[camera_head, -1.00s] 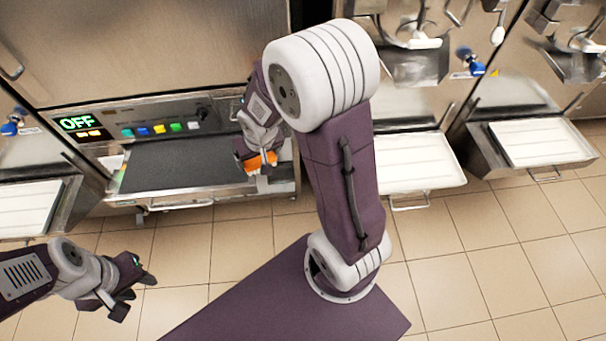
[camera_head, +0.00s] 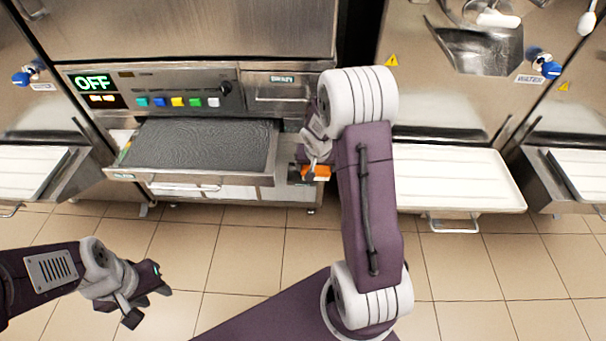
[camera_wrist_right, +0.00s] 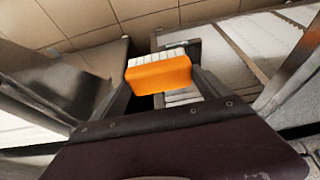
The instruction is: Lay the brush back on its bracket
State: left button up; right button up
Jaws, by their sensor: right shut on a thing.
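The brush, an orange block with white bristles, is held in my right gripper (camera_head: 313,168). In the head view the brush (camera_head: 318,172) is just right of the dark mat shelf and partly hidden by my arm. In the right wrist view the brush (camera_wrist_right: 160,75) sits between the two fingers, its bristles toward the top of the picture. My right gripper is shut on it. I cannot make out the bracket clearly; the area around the brush is dark and partly covered. My left gripper (camera_head: 148,303) is open and empty over the floor at lower left.
The freezer front has an OFF display (camera_head: 93,83) and coloured buttons. Below it is a shelf with a dark mat (camera_head: 200,145). A white tray (camera_head: 455,175) juts out to the right, another (camera_head: 25,165) to the left. The tiled floor in front is clear.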

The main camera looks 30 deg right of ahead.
jog(key=w+f, duration=0.1)
jog(key=w, duration=0.1)
jog(key=w+f, duration=0.2)
jog(key=w, duration=0.1)
jog(key=w+f, duration=0.2)
jog(key=w, duration=0.1)
jog(key=shift+w+a, duration=0.1)
jog(key=shift+w, duration=0.05)
notch_tip(320, 180, down, 4)
jog(key=shift+f+b, duration=0.1)
jog(key=shift+b, duration=1.15)
jog(key=shift+f, duration=0.15)
jog(key=o, duration=1.1)
jog(key=shift+o, duration=0.2)
jog(key=shift+r+p, duration=0.3)
jog(key=shift+r, duration=0.1)
jog(key=p+v, duration=0.3)
jog(key=v, duration=0.9)
jog(key=shift+f, duration=0.1)
